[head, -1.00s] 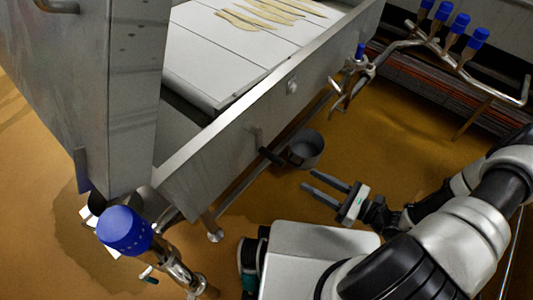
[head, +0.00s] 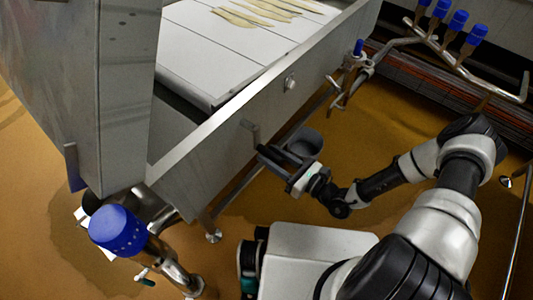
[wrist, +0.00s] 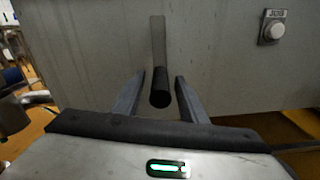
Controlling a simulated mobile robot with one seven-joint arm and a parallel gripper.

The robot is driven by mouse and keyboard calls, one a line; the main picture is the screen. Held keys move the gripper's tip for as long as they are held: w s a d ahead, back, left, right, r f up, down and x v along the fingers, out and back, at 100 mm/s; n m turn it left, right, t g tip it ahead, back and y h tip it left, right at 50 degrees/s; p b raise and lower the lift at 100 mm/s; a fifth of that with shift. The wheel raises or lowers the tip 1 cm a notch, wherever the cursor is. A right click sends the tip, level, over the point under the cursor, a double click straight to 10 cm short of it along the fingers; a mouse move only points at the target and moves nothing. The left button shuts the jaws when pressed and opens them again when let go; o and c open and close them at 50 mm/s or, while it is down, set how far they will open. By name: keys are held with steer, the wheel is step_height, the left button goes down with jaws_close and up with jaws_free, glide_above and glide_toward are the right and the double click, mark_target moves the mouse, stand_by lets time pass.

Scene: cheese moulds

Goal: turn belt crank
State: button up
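The belt crank shows on the side wall of the steel belt machine, with a flat grey arm (head: 249,130) and a dark round handle. In the wrist view the crank arm (wrist: 157,40) hangs straight down, and the black handle (wrist: 160,90) at its lower end points toward me. My gripper (head: 270,157) is at the handle. In the wrist view its two fingers (wrist: 160,78) stand open, one on each side of the handle, with a gap visible on both sides.
A push button (head: 290,83) sits on the machine wall right of the crank; it also shows in the wrist view (wrist: 278,31). Blue-capped pipes (head: 118,231) stand at lower left. Pale strips (head: 255,15) lie on the white belt.

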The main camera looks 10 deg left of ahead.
steer(key=shift+x, duration=1.15)
jaws_close()
steer(key=shift+s, duration=0.1)
